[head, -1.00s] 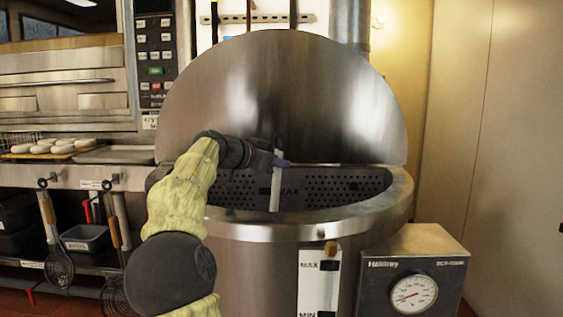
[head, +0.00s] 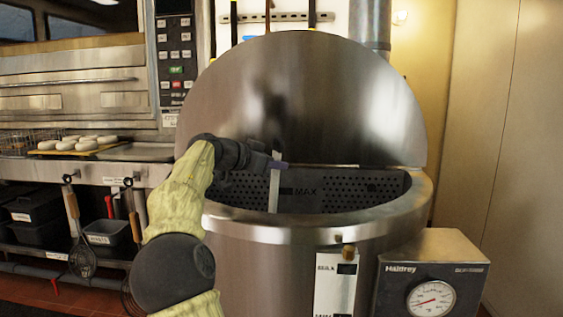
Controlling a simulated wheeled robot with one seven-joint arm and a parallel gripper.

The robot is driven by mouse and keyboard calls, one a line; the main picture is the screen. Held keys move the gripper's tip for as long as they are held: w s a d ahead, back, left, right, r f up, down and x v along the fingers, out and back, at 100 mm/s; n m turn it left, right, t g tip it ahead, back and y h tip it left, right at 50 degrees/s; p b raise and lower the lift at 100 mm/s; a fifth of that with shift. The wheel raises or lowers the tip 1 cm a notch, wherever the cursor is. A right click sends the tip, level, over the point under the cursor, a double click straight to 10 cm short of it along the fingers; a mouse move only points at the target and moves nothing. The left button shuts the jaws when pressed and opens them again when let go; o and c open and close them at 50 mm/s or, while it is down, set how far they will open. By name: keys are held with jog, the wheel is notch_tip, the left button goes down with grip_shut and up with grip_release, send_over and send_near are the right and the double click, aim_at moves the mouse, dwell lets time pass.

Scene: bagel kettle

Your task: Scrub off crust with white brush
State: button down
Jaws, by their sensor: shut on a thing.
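The large steel kettle (head: 300,232) stands in the middle with its half-round lid (head: 350,110) raised behind it. A perforated inner wall (head: 330,198) with a MAX mark shows inside the rim. My gripper (head: 272,163) is over the kettle's opening at the left of centre. It is shut on an upright white brush (head: 274,192), of which only the pale handle shows. The brush's lower end is hidden behind the kettle's front rim. A small dark patch (head: 372,188) shows on the perforated wall; I cannot tell whether it is crust.
A steel control box (head: 430,265) with a dial stands at the kettle's right front. A counter (head: 100,172) at left holds a board of bagels (head: 85,144), with whisks (head: 75,225) hanging below. Utensils hang on a rail (head: 290,17) behind. A plain wall closes the right.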

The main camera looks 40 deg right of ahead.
jog(key=shift+w+a+p, duration=0.4)
jog(key=shift+w+a, duration=0.3)
jog(key=shift+w, duration=0.15)
jog(key=shift+w+a+p, duration=0.3)
jog(key=shift+w+a, duration=0.2)
jog(key=shift+w, duration=0.1)
jog(key=shift+f, duration=0.15)
jog(key=s+a+b, duration=0.1)
jog(key=b, duration=0.1)
jog(key=s+a+b, duration=0.1)
jog(key=a, duration=0.1)
jog(key=shift+s+a+r+b, duration=0.1)
jog(key=shift+s+r+b, duration=0.1)
jog(key=shift+s+b, duration=0.15)
